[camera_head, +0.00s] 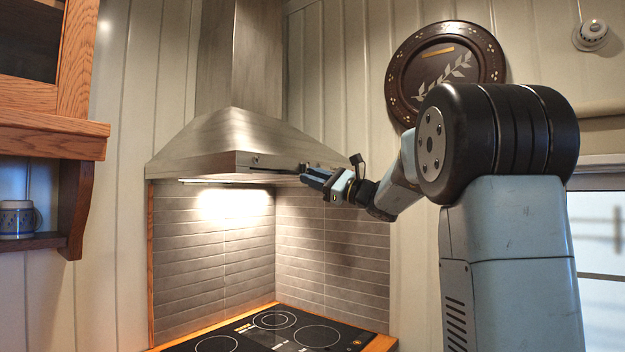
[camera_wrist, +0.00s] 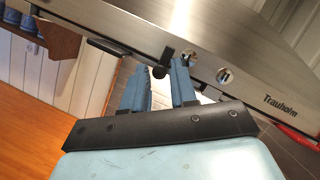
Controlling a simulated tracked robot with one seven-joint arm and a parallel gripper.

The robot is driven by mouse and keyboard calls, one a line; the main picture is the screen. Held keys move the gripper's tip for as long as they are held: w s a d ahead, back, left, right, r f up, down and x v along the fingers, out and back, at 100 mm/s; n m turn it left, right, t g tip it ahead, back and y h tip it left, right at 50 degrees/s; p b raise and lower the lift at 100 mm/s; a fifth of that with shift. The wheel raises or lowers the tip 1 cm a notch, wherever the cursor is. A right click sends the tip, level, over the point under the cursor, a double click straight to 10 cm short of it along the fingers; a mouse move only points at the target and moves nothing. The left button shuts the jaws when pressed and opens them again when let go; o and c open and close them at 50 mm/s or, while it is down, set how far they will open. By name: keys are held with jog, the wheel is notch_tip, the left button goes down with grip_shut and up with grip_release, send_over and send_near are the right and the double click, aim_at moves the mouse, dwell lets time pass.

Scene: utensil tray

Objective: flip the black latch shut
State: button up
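A small black lever-like part, likely the latch (camera_wrist: 166,57), is on the front edge of the steel range hood (camera_head: 235,140) in the wrist view. In the head view my gripper (camera_head: 313,176) is near the hood's right lower edge, where the latch cannot be made out.
Two round metal controls (camera_wrist: 225,76) sit right of the black part, with a dark slot or bar (camera_wrist: 116,48) to its left. A cooktop (camera_head: 280,330) lies below the hood. A wooden shelf with a mug (camera_head: 17,220) is at left. A decorative plate (camera_head: 445,65) hangs behind my arm.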

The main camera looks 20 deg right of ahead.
jog(key=shift+d, duration=0.1)
jog(key=v, duration=1.3)
jog(key=shift+s+d+f, duration=0.2)
jog(key=shift+s+d, duration=0.05)
jog(key=shift+a, duration=0.1)
jog(key=s+a+f+n+g+h, duration=0.6)
jog(key=s+a+f+n+g, duration=0.2)
jog(key=s+a+f, duration=0.7)
jog(key=s+d+f+n+h, duration=0.4)
jog(key=s+f+n+h, duration=0.6)
jog(key=s+f, duration=0.2)
jog(key=s, duration=0.2)
jog(key=shift+s+n+g, duration=0.3)
jog(key=shift+s+n, duration=0.05)
jog(key=shift+n, duration=0.05)
